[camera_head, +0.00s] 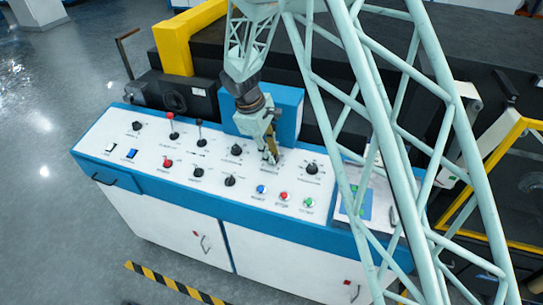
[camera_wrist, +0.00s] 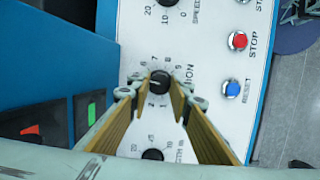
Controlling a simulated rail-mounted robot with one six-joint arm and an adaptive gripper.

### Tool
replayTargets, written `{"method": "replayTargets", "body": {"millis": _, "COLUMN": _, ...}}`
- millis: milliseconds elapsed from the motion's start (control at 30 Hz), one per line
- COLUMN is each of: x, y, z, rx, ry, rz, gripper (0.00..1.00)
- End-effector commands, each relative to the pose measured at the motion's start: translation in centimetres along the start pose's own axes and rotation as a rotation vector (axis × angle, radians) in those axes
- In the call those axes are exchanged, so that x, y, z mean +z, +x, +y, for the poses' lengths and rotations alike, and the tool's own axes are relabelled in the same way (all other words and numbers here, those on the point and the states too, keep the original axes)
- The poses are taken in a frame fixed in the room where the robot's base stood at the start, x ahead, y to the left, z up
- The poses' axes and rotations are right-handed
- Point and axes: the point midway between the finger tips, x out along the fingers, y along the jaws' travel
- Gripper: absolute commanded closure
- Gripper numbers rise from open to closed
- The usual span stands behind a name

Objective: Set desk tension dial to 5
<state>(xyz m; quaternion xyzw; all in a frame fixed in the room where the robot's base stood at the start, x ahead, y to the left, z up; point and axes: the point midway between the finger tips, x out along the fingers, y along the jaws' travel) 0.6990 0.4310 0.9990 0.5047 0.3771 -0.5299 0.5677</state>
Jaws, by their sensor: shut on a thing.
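The tension dial (camera_wrist: 160,82) is a black round knob on the white panel, with numbers printed around it and a partly hidden label beside it. My gripper (camera_wrist: 160,94) has its two tan-padded fingers on opposite sides of the knob and is shut on it. In the head view my gripper (camera_head: 270,159) reaches down to the desk panel between two other knobs, and its fingers hide the tension dial there. The knob's pointer is too unclear to read.
The white desk panel (camera_head: 105,150) holds several controls. The speed dial (camera_head: 312,169) is right of my gripper and another knob (camera_head: 236,150) is left. Blue reset (camera_head: 262,189), red stop (camera_head: 283,196) and green start (camera_head: 307,202) buttons lie in front. A blue box (camera_head: 288,97) stands behind.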

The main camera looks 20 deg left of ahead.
Motion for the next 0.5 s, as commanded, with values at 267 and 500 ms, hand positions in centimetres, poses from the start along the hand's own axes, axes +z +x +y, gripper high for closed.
{"method": "replayTargets", "body": {"millis": 267, "x": -0.01, "y": 0.05, "z": -0.01, "rx": -0.013, "ry": 0.057, "rz": 0.0, "gripper": 0.92}}
{"method": "replayTargets", "body": {"millis": 500, "x": 0.01, "y": 0.03, "z": -0.01, "rx": -0.014, "ry": 0.059, "rz": 0.0, "gripper": 0.92}}
